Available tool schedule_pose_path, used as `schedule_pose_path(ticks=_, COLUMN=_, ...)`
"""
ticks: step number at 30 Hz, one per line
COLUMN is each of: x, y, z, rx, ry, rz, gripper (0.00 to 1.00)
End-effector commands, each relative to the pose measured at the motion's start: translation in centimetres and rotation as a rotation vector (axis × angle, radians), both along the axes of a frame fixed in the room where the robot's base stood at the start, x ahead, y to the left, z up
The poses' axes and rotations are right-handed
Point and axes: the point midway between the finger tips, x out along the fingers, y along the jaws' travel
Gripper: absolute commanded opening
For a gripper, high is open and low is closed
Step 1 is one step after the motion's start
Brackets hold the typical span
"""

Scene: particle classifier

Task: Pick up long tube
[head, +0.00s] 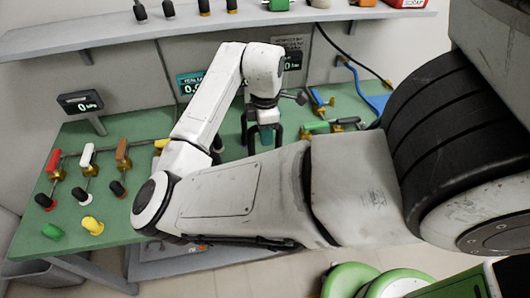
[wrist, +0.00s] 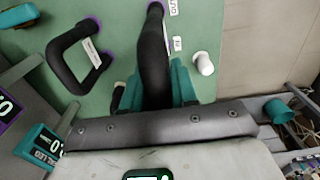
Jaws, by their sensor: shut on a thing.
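A long black tube (wrist: 152,48) with a purple end runs up the middle of the wrist view. My gripper (wrist: 156,88) is shut on it, with a teal finger pad on each side. The tube's lower end is hidden behind the gripper body. In the head view my gripper (head: 264,132) points down over the green table, and the held tube cannot be made out clearly there. A second black tube (wrist: 62,68), bent with purple ends, lies to the left of the held one, apart from it.
A white cap-like piece (wrist: 204,63) stands right of the gripper. The green table (head: 130,170) carries valves with red, white and brown handles (head: 122,153) at left. A display (head: 80,102) stands behind them. A shelf (head: 120,35) runs above the table.

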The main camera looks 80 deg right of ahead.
Motion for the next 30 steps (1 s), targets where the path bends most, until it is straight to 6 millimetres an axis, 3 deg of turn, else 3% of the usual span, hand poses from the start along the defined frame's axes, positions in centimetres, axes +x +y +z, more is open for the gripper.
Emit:
schedule_pose_path(ticks=19, x=0.0, y=-0.1, z=0.6, rx=-0.002, ry=0.000, rz=-0.001, gripper=0.00)
schedule_pose_path(ticks=26, x=0.0, y=-0.1, z=3.4, rx=-0.004, ry=0.000, rz=-0.002, gripper=0.00)
schedule_pose_path(ticks=30, x=-1.6, y=1.3, z=6.0, rx=-0.004, ry=-0.004, rz=-0.005, gripper=0.00)
